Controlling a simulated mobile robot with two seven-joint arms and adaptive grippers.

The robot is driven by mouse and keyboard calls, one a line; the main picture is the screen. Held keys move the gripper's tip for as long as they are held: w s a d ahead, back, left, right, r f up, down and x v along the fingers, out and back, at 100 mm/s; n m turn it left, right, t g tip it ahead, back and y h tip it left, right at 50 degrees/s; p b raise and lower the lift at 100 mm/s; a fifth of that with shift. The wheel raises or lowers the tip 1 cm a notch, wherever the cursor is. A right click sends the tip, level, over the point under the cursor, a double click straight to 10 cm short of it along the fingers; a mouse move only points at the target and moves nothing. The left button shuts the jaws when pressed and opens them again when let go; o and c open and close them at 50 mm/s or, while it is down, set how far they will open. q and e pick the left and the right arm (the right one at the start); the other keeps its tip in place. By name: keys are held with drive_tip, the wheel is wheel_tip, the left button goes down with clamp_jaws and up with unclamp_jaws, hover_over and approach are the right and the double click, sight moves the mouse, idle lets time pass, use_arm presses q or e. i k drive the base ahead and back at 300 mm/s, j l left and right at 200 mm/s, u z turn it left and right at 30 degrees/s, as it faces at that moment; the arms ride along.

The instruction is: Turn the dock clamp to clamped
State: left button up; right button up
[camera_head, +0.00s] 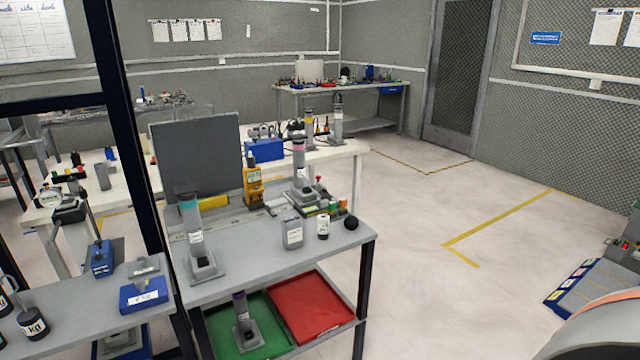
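I cannot pick out the dock clamp for certain, and its setting cannot be read. A grey upright cylinder with a teal band (192,225) stands in a grey square dock (205,268) on the near bench. A similar cylinder with a pink band (299,160) stands in a dock further back on that bench. Another with a purple band (241,310) stands on the lower shelf. Any clamp parts on these docks are too small to tell. Neither of my grippers is in view.
Red (310,305) and green trays lie below. A dark post (135,150) stands at left.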

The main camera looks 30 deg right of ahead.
sight(317, 177)
drive_tip(key=i+l+z, duration=0.2)
drive_tip(key=l+z, duration=0.2)
drive_tip(key=i+l+z, duration=0.25)
drive_tip(key=z, duration=0.2)
drive_tip(key=i+l+z, duration=0.2)
drive_tip(key=z, duration=0.2)
drive_tip(key=i+l+z, duration=0.2)
drive_tip(key=z, duration=0.25)
drive_tip(key=i+z, duration=0.4)
drive_tip(key=i+l+z, duration=0.1)
drive_tip(key=i+z, duration=0.15)
drive_tip(key=z, duration=0.2)
drive_tip(key=i+l, duration=0.1)
drive_tip(key=i, duration=0.55)
drive_tip(key=i+l+z, duration=0.1)
drive_tip(key=i, duration=0.55)
drive_tip(key=i+u, duration=0.25)
drive_tip(key=u, duration=0.2)
drive_tip(key=i+u, duration=0.25)
drive_tip(key=u, duration=0.2)
drive_tip(key=i+u, duration=0.25)
drive_tip(key=u, duration=0.2)
drive_tip(key=i+u, duration=0.2)
drive_tip(key=u, duration=0.25)
drive_tip(key=i+u, duration=0.2)
drive_tip(key=u, duration=0.3)
drive_tip(key=i+u, duration=0.15)
drive_tip(key=u, duration=0.3)
